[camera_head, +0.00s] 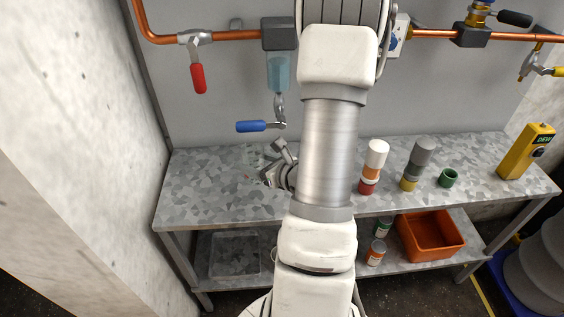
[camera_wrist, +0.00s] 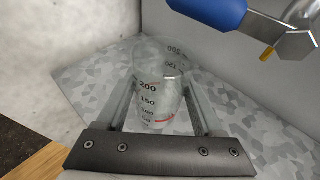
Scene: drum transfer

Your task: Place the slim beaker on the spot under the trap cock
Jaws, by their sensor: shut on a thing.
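The slim beaker (camera_wrist: 160,98) is clear glass with black and red graduations and stands between the two fingers of my gripper (camera_wrist: 158,108), which is shut on it. In the head view the beaker (camera_head: 255,156) is faint, and my gripper (camera_head: 272,165) is low over the left part of the bench. Whether the beaker's base touches the bench cannot be told. The trap cock, with a blue handle (camera_head: 251,126), hangs below the clear trap bowl (camera_head: 279,72). In the wrist view the blue handle (camera_wrist: 212,10) and metal outlet (camera_wrist: 297,45) are at upper right. No marked spot can be made out.
The mottled metal bench (camera_head: 195,190) has a wall at its left. A red-handled valve (camera_head: 198,78) hangs above.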

